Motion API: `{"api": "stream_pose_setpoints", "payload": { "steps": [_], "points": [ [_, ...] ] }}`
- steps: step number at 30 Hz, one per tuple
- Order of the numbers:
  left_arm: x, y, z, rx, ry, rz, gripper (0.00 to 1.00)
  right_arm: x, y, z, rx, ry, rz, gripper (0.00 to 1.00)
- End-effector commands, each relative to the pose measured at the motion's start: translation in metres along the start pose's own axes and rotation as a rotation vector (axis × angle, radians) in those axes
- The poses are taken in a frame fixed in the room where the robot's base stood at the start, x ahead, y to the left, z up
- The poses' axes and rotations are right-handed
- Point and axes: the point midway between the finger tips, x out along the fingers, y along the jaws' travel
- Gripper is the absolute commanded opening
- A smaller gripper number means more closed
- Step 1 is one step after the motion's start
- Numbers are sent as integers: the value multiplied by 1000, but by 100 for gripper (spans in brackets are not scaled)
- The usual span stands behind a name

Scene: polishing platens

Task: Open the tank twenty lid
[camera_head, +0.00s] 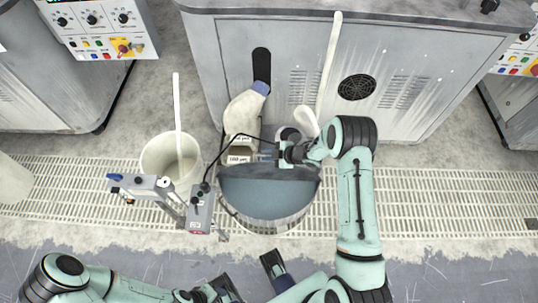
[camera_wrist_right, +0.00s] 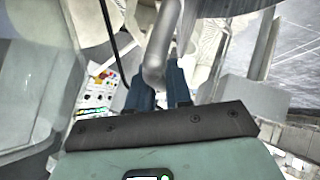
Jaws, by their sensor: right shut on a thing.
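The round tank (camera_head: 238,217) stands on the grated floor in the middle of the head view. A blue-grey surface, apparently its lid (camera_head: 265,190), shows within its rim; I cannot tell how far it is tilted. My right gripper (camera_head: 268,156) is at the tank's far edge. In the right wrist view my blue fingers (camera_wrist_right: 160,88) are shut on a bent grey rod, apparently the lid handle (camera_wrist_right: 157,62). Labels (camera_head: 240,160) by the far edge are too small to read surely.
A white bucket (camera_head: 160,155) with an upright stick stands left of the tank. A grey instrument box (camera_head: 200,210) on a stand and a black cable are close to the tank's left side. A grey machine cabinet (camera_head: 300,75) is behind. The grated floor at right is clear.

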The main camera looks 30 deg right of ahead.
Motion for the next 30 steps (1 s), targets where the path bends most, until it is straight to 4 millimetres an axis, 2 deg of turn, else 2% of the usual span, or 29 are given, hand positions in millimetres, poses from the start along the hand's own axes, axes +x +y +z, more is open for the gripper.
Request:
{"api": "stream_pose_setpoints", "payload": {
  "steps": [14,15,17,26,30],
  "points": [
    [0,0,0,0,0,0,43,0,1,0,-2,0,2,0],
    [0,0,0,0,0,0,43,0,1,0,-2,1,3,22],
    [0,0,0,0,0,0,43,0,1,0,-2,1,2,38],
    [0,0,0,0,0,0,43,-1,1,0,-1,0,1,38],
    [-2,0,1,0,-1,0,43,-14,2,0,0,-1,3,38]
  ]
}}
